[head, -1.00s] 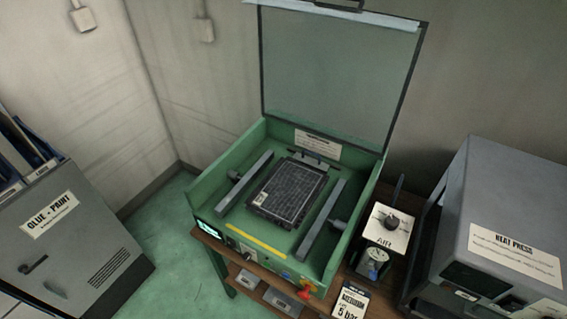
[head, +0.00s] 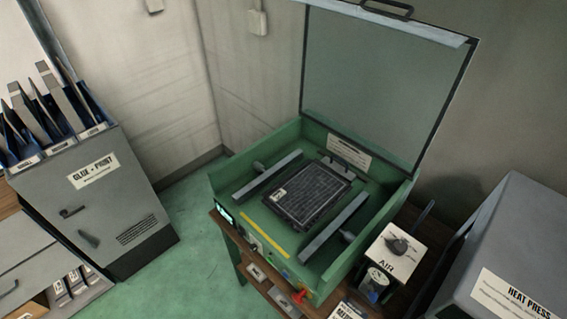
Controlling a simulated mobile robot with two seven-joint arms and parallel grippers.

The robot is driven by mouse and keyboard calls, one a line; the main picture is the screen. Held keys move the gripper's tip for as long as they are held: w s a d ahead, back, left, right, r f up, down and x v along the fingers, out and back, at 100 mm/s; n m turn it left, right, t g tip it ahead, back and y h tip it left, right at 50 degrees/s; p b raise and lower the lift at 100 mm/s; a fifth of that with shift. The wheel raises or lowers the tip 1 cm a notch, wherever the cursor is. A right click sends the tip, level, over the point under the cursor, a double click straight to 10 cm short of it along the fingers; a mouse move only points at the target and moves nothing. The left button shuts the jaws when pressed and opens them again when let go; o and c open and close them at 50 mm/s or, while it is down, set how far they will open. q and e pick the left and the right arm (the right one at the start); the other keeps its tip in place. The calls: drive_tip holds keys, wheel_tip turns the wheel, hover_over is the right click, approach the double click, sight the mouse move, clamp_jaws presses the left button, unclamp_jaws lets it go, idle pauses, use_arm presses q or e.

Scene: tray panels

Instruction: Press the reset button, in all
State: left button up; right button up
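A green machine (head: 222,187) stands on a wooden table, its clear lid (head: 385,85) raised. A dark panel (head: 313,192) lies inside, between two grey bars. The front face carries a small lit display (head: 225,213), a knob (head: 253,246), a small blue part (head: 287,278) and a red-orange part (head: 300,296). I cannot tell which of the front controls is the reset button, as any labels are too small to read. Neither of my grippers is in view.
An air unit (head: 402,246) with a gauge stands right of the machine. A heat press (head: 520,250) is at the far right. A grey glue-print cabinet (head: 110,215) with several files on top stands at left. Green floor (head: 185,235) is free between cabinet and machine.

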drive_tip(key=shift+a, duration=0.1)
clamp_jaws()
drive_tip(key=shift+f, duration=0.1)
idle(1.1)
